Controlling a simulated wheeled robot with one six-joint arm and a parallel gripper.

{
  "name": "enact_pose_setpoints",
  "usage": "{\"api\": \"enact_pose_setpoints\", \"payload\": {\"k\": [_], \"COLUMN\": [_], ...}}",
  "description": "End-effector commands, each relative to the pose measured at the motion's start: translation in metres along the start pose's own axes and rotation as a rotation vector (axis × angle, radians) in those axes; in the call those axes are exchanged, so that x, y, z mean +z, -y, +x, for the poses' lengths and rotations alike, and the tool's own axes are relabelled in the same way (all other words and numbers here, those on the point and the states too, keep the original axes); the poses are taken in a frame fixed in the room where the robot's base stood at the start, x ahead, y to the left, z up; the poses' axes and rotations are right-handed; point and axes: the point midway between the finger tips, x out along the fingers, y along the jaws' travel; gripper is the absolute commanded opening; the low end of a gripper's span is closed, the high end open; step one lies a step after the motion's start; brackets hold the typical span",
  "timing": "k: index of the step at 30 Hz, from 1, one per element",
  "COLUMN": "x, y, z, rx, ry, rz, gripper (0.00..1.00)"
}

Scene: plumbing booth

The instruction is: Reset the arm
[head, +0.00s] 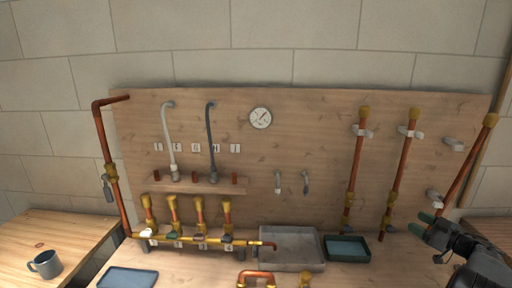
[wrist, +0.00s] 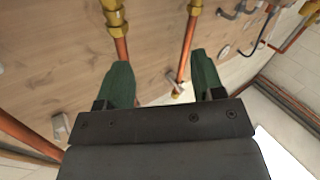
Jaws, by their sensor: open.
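My gripper (head: 432,226) is at the right side of the booth in the head view, in front of the lower right of the wooden panel. In the wrist view its two green fingers (wrist: 164,84) are spread apart with nothing between them. Copper pipes with brass fittings stand behind it on the panel. One copper pipe (wrist: 188,48) shows beyond the gap between the fingers, apart from them. The rightmost slanted copper pipe (head: 466,165) passes close to the gripper in the head view; I cannot tell the distance.
A grey basin (head: 291,262) and a dark tray (head: 347,249) stand left of my gripper. A brass manifold (head: 190,239) with several valves is further left. A blue tray (head: 128,278) and a mug (head: 45,264) are at the lower left. A gauge (head: 260,118) hangs on the panel.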

Motion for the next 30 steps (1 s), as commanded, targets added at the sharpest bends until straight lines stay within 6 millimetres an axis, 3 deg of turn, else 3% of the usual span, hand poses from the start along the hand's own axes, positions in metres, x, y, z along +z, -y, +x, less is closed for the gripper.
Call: {"api": "enact_pose_setpoints", "payload": {"k": [6,9,11,14,17,19,24,30], "x": [0.021,0.026,0.026,0.024,0.019,0.012,-0.012,-0.05], "y": [-0.045,-0.057,-0.056,-0.035,0.011,0.058,0.194,0.346], "z": [-0.005,-0.007,-0.008,-0.009,-0.008,-0.006,-0.003,-0.01], "rx": [0.399,0.613,0.723,0.858,0.927,0.931,0.804,0.555], "ry": [0.141,0.278,0.379,0.564,0.77,0.917,1.216,1.411], "rz": [-0.035,-0.022,0.002,0.07,0.172,0.256,0.456,0.607], "gripper": [0.62,0.62,0.62,0.62,0.62,0.62,0.62,0.62]}}
